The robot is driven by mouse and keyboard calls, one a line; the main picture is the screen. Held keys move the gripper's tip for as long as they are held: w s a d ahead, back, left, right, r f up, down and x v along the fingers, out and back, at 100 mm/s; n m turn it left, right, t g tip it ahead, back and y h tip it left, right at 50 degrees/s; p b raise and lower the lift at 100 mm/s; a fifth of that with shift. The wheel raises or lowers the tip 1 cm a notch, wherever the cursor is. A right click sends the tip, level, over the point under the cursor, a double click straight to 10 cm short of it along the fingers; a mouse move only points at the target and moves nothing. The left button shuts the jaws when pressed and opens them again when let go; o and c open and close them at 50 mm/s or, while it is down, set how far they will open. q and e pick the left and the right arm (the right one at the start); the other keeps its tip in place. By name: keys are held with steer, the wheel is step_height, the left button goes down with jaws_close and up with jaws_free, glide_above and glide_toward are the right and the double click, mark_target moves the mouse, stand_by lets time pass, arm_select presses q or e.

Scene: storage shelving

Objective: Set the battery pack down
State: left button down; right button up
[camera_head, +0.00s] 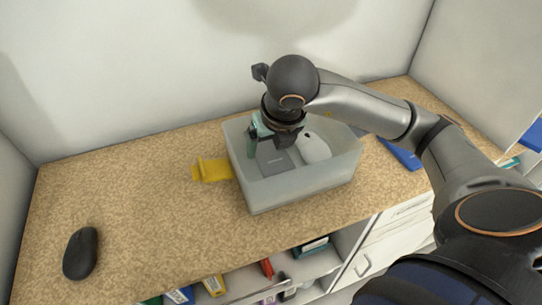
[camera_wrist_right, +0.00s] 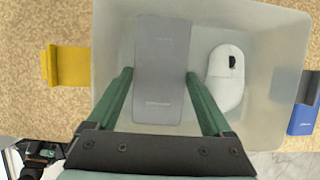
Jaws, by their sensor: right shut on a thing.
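The battery pack is a flat dark grey slab (camera_head: 276,163). It also shows in the right wrist view (camera_wrist_right: 160,60), between the two green fingers. My right gripper (camera_head: 268,147) reaches down into a translucent grey bin (camera_head: 302,190) and is shut on the battery pack. The pack is inside the bin's walls, at the left of a white mouse (camera_head: 315,149). I cannot tell whether the pack touches the bin floor. My left gripper is not in view.
A yellow object (camera_head: 213,170) lies beside the bin's left wall, and a blue one (camera_head: 402,156) lies to its right. A black mouse (camera_head: 80,252) lies at the front left of the speckled shelf (camera_head: 150,200). The shelf between is clear. Several items sit on a lower shelf.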

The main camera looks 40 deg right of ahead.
mark_target(272, 154)
step_height(272, 154, down, 4)
steer(key=shift+r, duration=0.1)
steer(key=o, duration=1.4)
